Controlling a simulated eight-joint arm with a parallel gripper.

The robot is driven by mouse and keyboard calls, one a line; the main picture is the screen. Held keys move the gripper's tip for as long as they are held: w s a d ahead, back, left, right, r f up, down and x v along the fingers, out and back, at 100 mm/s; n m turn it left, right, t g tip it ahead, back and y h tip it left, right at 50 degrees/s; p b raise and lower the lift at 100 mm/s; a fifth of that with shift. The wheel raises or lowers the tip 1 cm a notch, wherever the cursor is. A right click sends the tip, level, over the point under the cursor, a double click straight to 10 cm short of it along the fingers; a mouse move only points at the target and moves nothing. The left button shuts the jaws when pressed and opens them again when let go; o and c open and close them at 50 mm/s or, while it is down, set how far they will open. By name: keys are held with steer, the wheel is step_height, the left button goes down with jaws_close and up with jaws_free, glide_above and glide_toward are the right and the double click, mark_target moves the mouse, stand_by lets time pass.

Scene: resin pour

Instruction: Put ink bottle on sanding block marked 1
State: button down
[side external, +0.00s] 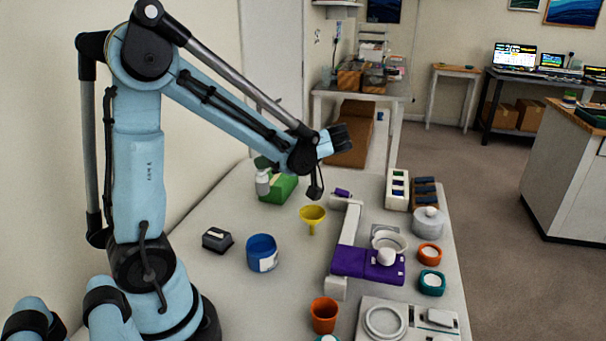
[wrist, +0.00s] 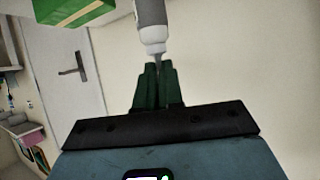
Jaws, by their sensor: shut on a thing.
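The ink bottle appears to be the small grey-white bottle (side external: 262,183) at the left end of a green block (side external: 280,188) in the side view. In the wrist view the bottle (wrist: 151,22) has its narrow tip between the dark green fingers of my gripper (wrist: 158,70). My gripper (side external: 262,163) is shut on that tip, partly hidden behind my arm in the side view. I cannot tell whether the bottle's base touches anything. The green block (wrist: 75,10) also shows in the wrist view, apart from the bottle. No mark 1 is readable on any block.
A yellow funnel (side external: 312,215), a blue tub (side external: 262,252) and a black item (side external: 217,240) stand nearby. A purple-and-white device (side external: 350,262), an orange cup (side external: 324,316) and a white rack (side external: 397,190) are to the right. The left table is mostly clear.

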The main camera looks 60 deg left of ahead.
steer(key=shift+f, duration=4.8)
steer(key=shift+f, duration=0.1)
steer(key=c, duration=1.3)
jaws_free()
steer(key=shift+o, duration=0.2)
